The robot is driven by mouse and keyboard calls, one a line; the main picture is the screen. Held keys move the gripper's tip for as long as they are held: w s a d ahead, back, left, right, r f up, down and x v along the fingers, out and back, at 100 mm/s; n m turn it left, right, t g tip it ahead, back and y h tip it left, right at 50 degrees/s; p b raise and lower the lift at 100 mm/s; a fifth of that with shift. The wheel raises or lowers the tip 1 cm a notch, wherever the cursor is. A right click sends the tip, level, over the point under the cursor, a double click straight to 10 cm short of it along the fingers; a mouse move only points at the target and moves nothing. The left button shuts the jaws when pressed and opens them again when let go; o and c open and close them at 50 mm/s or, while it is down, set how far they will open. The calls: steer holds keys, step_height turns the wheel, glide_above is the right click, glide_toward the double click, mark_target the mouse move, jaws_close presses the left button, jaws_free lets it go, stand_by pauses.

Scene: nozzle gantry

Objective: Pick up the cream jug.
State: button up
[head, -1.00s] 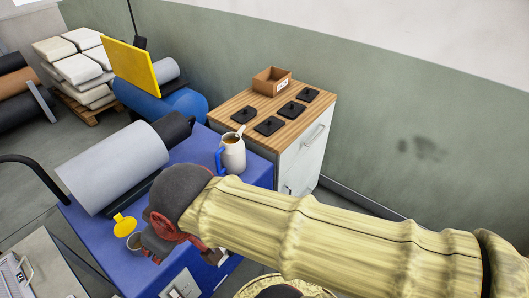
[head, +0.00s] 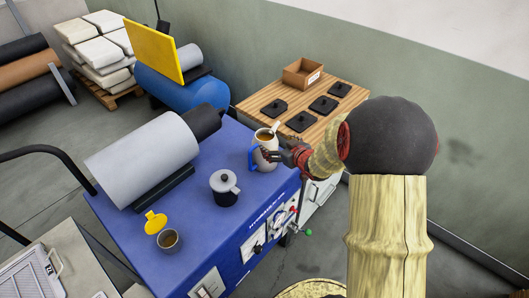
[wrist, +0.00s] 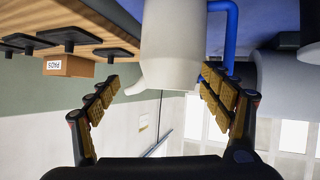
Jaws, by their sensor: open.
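The cream jug (head: 265,157) stands upright on the blue machine top (head: 205,160), near its right edge. My gripper (head: 284,156) is open at the jug's right side. In the wrist view, which looks upside down, the pale jug (wrist: 172,45) lies between the spread fingers of my gripper (wrist: 160,80). The jug's blue handle (wrist: 230,35) shows past the right finger. The far side of the jug is hidden.
A grey lidded pot (head: 225,187) stands left of the jug. A large grey roll (head: 140,160) lies behind left. A wooden-topped cabinet (head: 262,92) with black pads and a box (head: 302,73) stands behind.

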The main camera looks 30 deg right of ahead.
steer(key=shift+t+y, duration=0.5)
steer(key=shift+y, duration=0.4)
steer(key=w+f, duration=0.2)
steer(key=w+a+f+b, duration=0.1)
steer(key=w+f, duration=0.1)
steer(key=f, duration=0.1)
steer(key=w+f+b, duration=0.1)
steer(key=w+f, duration=0.1)
steer(key=shift+w+a+f, duration=0.15)
steer(key=shift+w+a, duration=0.1)
steer(key=c, duration=0.3)
steer(key=c, duration=1.4)
steer(key=shift+w+r, duration=0.1)
steer(key=shift+r, duration=0.1)
steer(key=shift+c, duration=0.2)
steer(key=shift+r, duration=0.1)
